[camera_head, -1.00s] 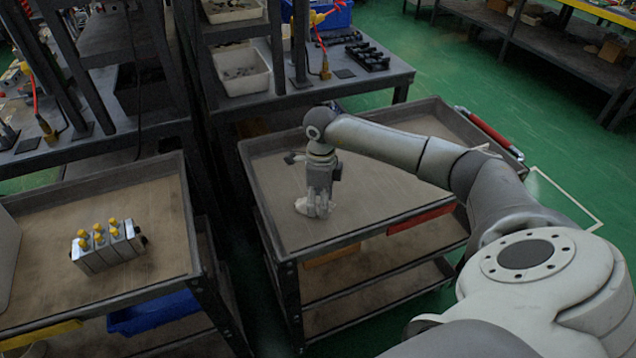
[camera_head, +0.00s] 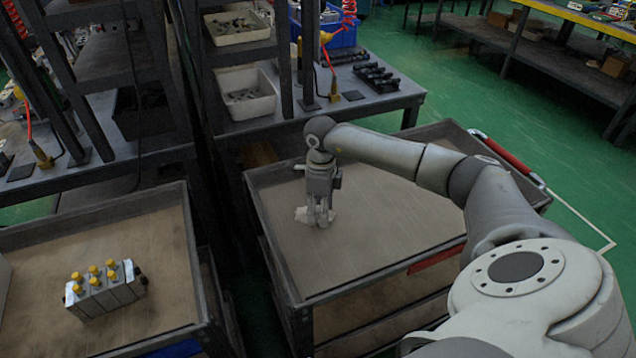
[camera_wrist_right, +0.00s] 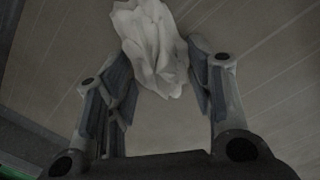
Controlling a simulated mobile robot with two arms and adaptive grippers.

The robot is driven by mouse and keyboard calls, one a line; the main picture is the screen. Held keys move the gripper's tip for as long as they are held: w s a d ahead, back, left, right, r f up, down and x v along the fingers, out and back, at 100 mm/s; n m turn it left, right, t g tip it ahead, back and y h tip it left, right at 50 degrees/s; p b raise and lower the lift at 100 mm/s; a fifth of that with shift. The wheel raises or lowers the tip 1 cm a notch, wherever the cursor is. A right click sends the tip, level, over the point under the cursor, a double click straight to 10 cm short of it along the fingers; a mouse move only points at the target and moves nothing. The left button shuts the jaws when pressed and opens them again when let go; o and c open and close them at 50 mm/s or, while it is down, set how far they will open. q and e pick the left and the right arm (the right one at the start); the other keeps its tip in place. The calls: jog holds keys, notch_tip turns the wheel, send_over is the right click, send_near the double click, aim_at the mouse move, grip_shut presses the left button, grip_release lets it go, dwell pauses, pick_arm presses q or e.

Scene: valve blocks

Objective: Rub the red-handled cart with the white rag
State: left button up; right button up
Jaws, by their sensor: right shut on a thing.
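The red-handled cart (camera_head: 390,236) stands in the middle of the head view, with a bare brown top inside a dark raised rim. Its red handle (camera_head: 505,158) is at the far right end. My right gripper (camera_head: 319,220) points down over the left part of the cart top. It is shut on the white rag (camera_head: 301,214), which is crumpled and low at the cart surface. In the right wrist view the rag (camera_wrist_right: 155,45) bunches between and beyond the two fingers (camera_wrist_right: 160,85). Whether the rag presses on the surface is hard to tell. My left gripper is not in view.
A second cart (camera_head: 160,232) at the left carries a valve block with yellow caps (camera_head: 105,289). A workbench with shelves, white bins (camera_head: 248,94) and black parts (camera_head: 376,78) stands behind the red-handled cart. Most of the cart top right of my gripper is clear.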

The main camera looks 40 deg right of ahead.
notch_tip(320, 180, up, 2)
jog(key=shift+w+d+p, duration=0.1)
jog(key=shift+w+p, duration=0.05)
jog(key=shift+p, duration=0.15)
jog(key=r, duration=0.1)
jog(key=r+p, duration=0.1)
jog(key=shift+s+r, duration=0.35)
jog(key=shift+s, duration=0.05)
jog(key=shift+r+p, duration=0.25)
jog(key=shift+p, duration=0.2)
jog(key=shift+w+r+p, duration=0.15)
jog(key=shift+r+p, duration=0.35)
jog(key=shift+r, duration=0.2)
jog(key=shift+a+r+p, duration=0.2)
jog(key=shift+r+p, duration=0.2)
jog(key=shift+r, duration=0.35)
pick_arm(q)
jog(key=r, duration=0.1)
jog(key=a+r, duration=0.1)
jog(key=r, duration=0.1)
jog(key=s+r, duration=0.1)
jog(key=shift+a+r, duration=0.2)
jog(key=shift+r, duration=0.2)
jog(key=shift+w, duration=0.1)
pick_arm(e)
jog(key=shift+f, duration=0.1)
